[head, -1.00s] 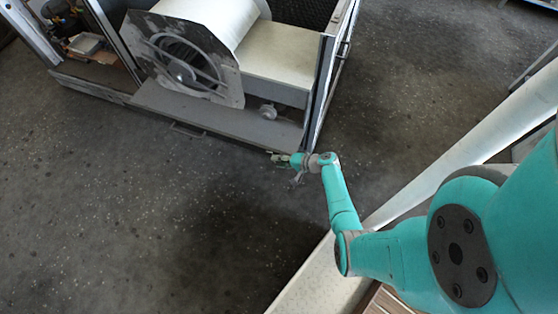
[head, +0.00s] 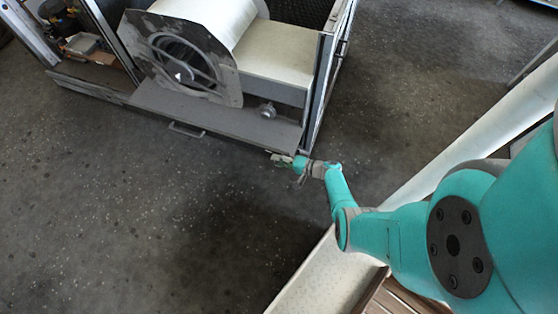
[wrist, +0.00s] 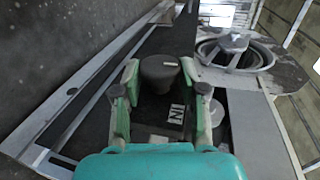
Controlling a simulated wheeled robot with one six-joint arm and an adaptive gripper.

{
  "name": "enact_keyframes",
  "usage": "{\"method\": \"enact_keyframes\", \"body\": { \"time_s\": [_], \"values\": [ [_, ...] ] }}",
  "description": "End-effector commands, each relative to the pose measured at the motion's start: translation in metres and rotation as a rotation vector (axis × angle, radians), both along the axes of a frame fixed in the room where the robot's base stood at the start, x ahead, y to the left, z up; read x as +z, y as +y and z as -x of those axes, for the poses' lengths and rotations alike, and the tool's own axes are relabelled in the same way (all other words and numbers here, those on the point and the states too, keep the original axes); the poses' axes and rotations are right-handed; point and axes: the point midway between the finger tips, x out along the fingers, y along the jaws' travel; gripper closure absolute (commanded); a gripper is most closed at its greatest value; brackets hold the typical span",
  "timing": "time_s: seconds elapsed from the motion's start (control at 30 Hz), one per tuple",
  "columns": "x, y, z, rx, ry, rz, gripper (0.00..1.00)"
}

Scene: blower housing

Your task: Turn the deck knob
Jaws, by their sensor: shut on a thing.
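The deck knob (wrist: 159,72) is a dark grey round knob standing on a dark deck strip (wrist: 170,42) in the wrist view. My gripper (wrist: 159,85) has its two green fingers on either side of the knob and is shut on it. In the head view my gripper (head: 283,160) is small, by the front right corner of the blower housing (head: 215,112), and I cannot make out the knob in its fingers there. A small marked label (wrist: 176,114) lies just below the knob in the wrist view.
The blower's round opening (head: 185,64) faces the front of the housing. A small round metal fitting (head: 267,111) sits on the housing's ledge. A side post (head: 318,90) rises near my gripper. Open dark floor (head: 120,220) lies in front.

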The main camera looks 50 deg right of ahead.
Motion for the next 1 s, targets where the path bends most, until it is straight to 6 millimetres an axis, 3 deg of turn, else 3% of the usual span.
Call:
{"method": "enact_keyframes", "body": {
  "time_s": [0.17, 0.2, 0.3, 0.67, 1.0],
  "values": [
    [-0.001, 0.002, 0.001, 0.003, 0.002, -0.002, 0.93],
    [-0.001, 0.002, 0.001, 0.003, 0.002, -0.002, 0.53],
    [-0.001, 0.002, 0.001, 0.003, 0.002, -0.001, 0.33],
    [0.0, -0.001, 0.003, 0.0, 0.001, 0.0, 0.33],
    [0.011, -0.015, 0.044, -0.002, 0.0, -0.001, 0.33]
  ]
}}
